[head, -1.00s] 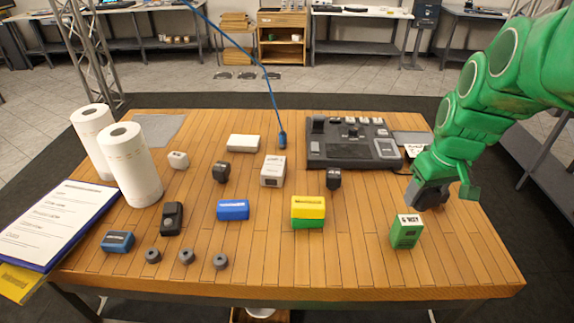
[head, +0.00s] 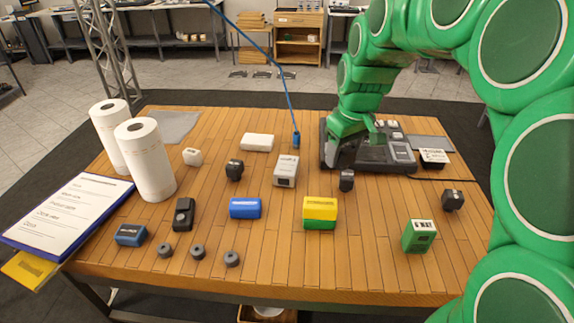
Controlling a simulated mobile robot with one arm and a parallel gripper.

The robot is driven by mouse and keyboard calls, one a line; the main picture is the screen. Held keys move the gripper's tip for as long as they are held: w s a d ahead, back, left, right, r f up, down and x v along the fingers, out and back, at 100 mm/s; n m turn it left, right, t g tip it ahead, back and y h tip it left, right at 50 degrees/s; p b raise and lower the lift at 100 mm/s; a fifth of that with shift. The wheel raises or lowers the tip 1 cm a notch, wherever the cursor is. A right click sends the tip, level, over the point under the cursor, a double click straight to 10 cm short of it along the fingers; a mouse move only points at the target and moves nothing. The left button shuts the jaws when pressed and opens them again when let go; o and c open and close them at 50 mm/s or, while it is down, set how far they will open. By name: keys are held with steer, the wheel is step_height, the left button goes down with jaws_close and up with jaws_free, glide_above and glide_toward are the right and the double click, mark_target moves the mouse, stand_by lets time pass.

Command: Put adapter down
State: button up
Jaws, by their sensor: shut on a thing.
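My gripper (head: 343,160) is at the near left part of the black control console, in front of it in the head view. It points down and is shut on the adapter. The adapter is hard to make out: the green wrist and the dark console hide its outline, and I cannot tell whether it touches anything. A small black block (head: 347,181) stands on the table just in front of the gripper.
The console (head: 402,151) lies behind my gripper. A white-labelled box (head: 285,170), yellow-green block (head: 320,212), green box (head: 419,236) and dark block (head: 452,201) stand around on the wooden table (head: 375,272). A blue cable (head: 290,103) hangs nearby. Bare wood shows between the items.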

steer(key=w+a+n, duration=0.2)
steer(key=a, duration=0.8)
glide_above(285, 163)
steer(key=shift+s+d+f, duration=0.1)
steer(key=shift+s+f, duration=0.05)
steer(key=shift+f, duration=1.4)
steer(key=shift+s+d+f, duration=0.1)
steer(key=shift+f, duration=1.4)
steer(key=shift+s+d+f, duration=0.1)
steer(key=shift+s+f, duration=0.05)
steer(key=shift+f, duration=1.4)
steer(key=shift+w+a+f, duration=0.1)
steer(key=shift+w+f, duration=0.05)
steer(key=shift+f, duration=1.5)
steer(key=shift+f, duration=0.15)
steer(key=o, duration=1.1)
